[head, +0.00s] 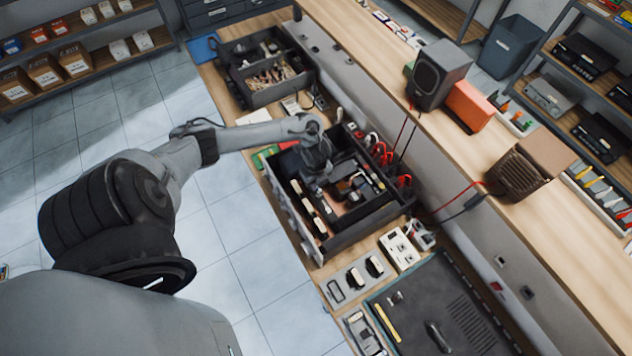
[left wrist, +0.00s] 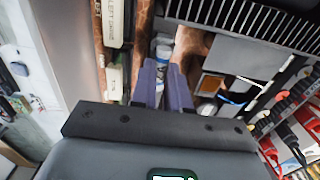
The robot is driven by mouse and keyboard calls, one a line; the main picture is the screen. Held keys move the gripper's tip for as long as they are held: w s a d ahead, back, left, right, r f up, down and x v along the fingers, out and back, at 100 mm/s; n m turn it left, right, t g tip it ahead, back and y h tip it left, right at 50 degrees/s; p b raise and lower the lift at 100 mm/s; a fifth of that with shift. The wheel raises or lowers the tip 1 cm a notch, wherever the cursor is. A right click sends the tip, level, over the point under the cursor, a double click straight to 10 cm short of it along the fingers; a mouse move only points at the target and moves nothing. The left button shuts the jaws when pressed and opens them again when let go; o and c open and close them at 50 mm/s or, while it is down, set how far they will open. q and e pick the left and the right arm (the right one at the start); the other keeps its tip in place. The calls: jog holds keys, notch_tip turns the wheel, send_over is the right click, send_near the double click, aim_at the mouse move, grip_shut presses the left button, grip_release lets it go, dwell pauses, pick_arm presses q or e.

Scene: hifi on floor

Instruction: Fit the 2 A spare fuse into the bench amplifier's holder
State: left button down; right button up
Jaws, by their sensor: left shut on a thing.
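The bench amplifier (head: 376,214) stands with its top open on the wooden bench, boards and parts showing inside. My left gripper (head: 318,178) reaches down into its chassis. In the left wrist view, the gripper's two purple-grey fingers (left wrist: 163,88) are close together. A small pale, silvery cylinder (left wrist: 162,58), seemingly the fuse, shows at their tips; its rating cannot be read. The gripper is shut on it. I cannot make out the fuse holder, nor whether the fuse touches it. My right gripper is in neither view.
Finned metal (left wrist: 262,22) and red and black plugs (left wrist: 284,128) lie right of the fingers. A black parts box (head: 262,72) stands behind the amplifier. A grey tray (head: 352,284), a white box (head: 400,250) and a dark mat (head: 462,300) lie in front.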

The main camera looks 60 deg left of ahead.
pick_arm(q)
jog(key=shift+f+b, duration=0.6)
jog(key=shift+f, duration=0.2)
dwell(1.0)
jog(key=c, duration=1)
grip_release()
jog(key=shift+c, duration=0.2)
jog(key=shift+r, duration=0.1)
notch_tip(320, 180, up, 10)
jog(key=shift+f+p, duration=0.2)
jog(key=shift+p, duration=0.4)
jog(key=shift+r, duration=0.5)
